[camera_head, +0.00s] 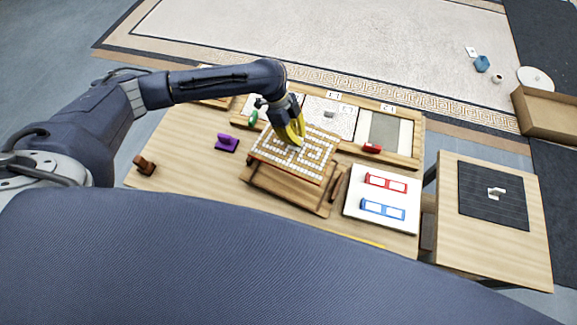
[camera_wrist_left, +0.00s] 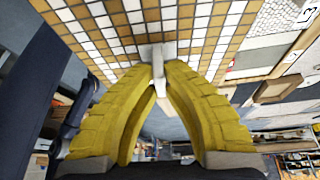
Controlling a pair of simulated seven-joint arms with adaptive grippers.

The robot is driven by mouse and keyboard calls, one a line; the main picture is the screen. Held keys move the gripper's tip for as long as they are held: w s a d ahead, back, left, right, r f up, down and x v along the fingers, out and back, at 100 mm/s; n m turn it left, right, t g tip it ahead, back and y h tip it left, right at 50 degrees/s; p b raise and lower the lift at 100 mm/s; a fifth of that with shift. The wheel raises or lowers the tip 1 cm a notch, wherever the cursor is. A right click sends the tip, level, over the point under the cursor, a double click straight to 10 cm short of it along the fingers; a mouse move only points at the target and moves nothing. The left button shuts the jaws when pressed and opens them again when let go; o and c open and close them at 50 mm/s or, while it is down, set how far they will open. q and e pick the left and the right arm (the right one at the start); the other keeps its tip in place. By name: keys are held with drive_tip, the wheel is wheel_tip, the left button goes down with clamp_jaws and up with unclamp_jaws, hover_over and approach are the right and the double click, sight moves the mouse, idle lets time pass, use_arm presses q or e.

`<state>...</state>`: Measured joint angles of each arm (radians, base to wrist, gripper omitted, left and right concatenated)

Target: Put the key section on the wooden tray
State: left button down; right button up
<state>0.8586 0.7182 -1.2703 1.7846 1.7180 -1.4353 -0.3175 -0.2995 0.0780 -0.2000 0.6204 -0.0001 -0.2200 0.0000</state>
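The key section (camera_head: 297,157) is a square panel of white and golden-brown tiles in a key pattern. It shows close up in the left wrist view (camera_wrist_left: 205,22), with a grey grip piece (camera_wrist_left: 164,52) at it. My left gripper (camera_head: 299,141) reaches down onto the panel; its yellow fingers, also in the left wrist view (camera_wrist_left: 160,72), close together on the grey piece. The brown wooden tray (camera_head: 286,190) lies below and in front of the panel, partly covered by it. I cannot tell whether they touch. My right gripper is not in view.
Behind are a panel with a grey knob (camera_head: 330,114), a bare grey bay and a red block (camera_head: 372,148). A purple block (camera_head: 227,143) and brown block (camera_head: 145,166) stand left. A white board (camera_head: 383,199) lies right, a black mat (camera_head: 493,197) beyond.

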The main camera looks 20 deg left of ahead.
sight(284, 145)
use_arm(q)
wheel_tip(284, 145, down, 19)
drive_tip(key=shift+f, duration=0.1)
idle(0.7)
drive_tip(key=c, duration=1.8)
unclamp_jaws()
drive_tip(key=shift+c, duration=0.2)
drive_tip(key=shift+o, duration=1.2)
drive_tip(key=v, duration=1.2)
drive_tip(key=shift+d, duration=0.1)
